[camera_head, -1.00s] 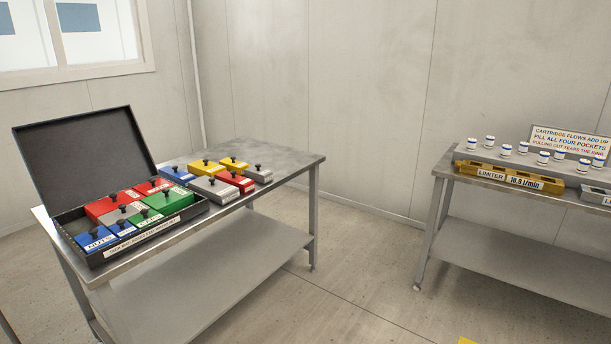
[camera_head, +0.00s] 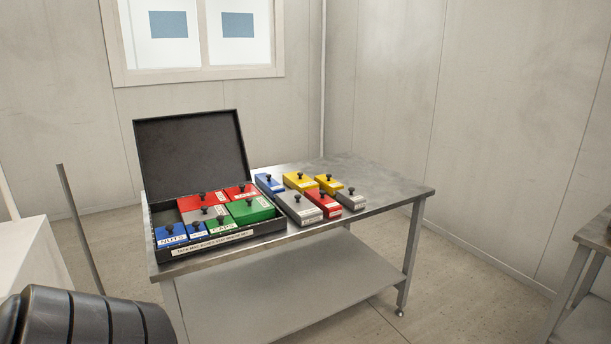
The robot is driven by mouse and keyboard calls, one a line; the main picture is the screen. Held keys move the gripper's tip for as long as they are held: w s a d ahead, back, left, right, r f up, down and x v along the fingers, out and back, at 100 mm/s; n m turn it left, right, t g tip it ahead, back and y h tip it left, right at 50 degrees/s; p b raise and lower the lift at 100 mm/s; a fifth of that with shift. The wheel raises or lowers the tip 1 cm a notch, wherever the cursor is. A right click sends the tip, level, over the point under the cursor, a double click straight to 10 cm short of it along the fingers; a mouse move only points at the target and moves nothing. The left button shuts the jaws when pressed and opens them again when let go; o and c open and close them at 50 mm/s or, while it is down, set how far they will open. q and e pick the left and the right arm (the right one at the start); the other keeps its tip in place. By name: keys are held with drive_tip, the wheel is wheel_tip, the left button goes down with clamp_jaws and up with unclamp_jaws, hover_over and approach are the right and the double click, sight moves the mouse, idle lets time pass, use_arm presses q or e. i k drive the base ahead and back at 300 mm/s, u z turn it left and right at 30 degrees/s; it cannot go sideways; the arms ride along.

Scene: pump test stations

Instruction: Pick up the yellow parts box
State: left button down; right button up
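Two yellow parts boxes with dark knobs stand on the metal table, outside the black case. The larger yellow box (camera_head: 300,181) is at the back, right of a blue box. The smaller yellow box (camera_head: 329,184) is just to its right, behind the red and grey boxes. Their labels are too small to read. No gripper shows in the head view.
The open black case (camera_head: 190,260) on the table (camera_head: 390,194) holds red, grey, green and blue boxes. Blue (camera_head: 269,183), grey (camera_head: 298,206) and red (camera_head: 323,203) boxes stand beside it. The table's right end is clear. Another table (camera_head: 597,236) is at the right edge.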

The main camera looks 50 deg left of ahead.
sight(299, 178)
drive_tip(key=u, duration=0.55)
drive_tip(key=i, duration=1.8)
drive_tip(key=u, duration=1.15)
